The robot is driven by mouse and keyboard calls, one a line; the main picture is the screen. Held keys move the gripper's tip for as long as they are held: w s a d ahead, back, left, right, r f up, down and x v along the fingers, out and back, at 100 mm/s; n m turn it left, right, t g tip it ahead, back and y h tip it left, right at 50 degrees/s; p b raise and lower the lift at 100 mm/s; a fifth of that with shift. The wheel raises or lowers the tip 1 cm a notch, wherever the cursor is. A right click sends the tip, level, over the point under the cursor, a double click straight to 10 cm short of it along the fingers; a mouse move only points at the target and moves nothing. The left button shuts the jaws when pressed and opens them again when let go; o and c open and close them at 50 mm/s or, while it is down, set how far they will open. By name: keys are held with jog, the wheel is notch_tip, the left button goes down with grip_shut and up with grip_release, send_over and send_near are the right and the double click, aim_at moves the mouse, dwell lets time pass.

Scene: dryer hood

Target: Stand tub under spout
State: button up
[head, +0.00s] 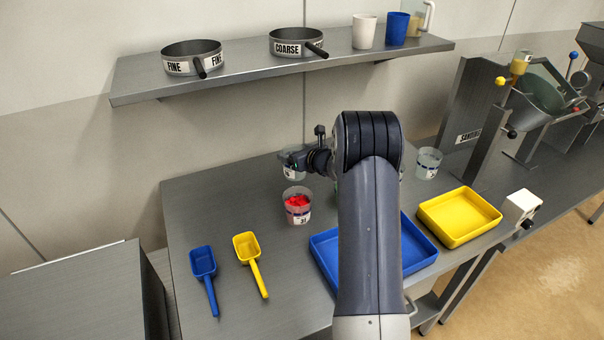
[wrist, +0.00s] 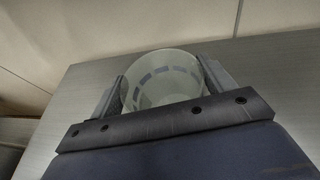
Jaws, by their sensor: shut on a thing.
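A clear, empty-looking tub (wrist: 162,85) with a dashed dark band sits between the two fingers of my gripper (wrist: 163,78), which is shut on it. In the head view my gripper (head: 293,160) is at the back of the bench, and part of the clear tub (head: 292,175) shows there, just behind a tub of red material (head: 297,207). I cannot tell whether the held tub touches the bench. A machine with a sloped panel labelled "SAND…" (head: 468,137) stands at the right. I cannot make out its spout clearly.
Another clear tub (head: 428,164) stands on the bench near the machine. A blue tray (head: 415,246), partly behind my arm, and a yellow tray (head: 459,216) lie at right. Blue (head: 203,262) and yellow (head: 246,247) scoops lie at left. A shelf (head: 240,80) overhangs the back.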

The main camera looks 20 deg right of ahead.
notch_tip(320, 180, down, 5)
jog(key=shift+f+p, duration=0.15)
jog(key=shift+p, duration=0.25)
jog(key=shift+f+b, duration=0.25)
jog(key=shift+b, duration=0.1)
jog(key=o, duration=1)
jog(key=shift+r, duration=0.1)
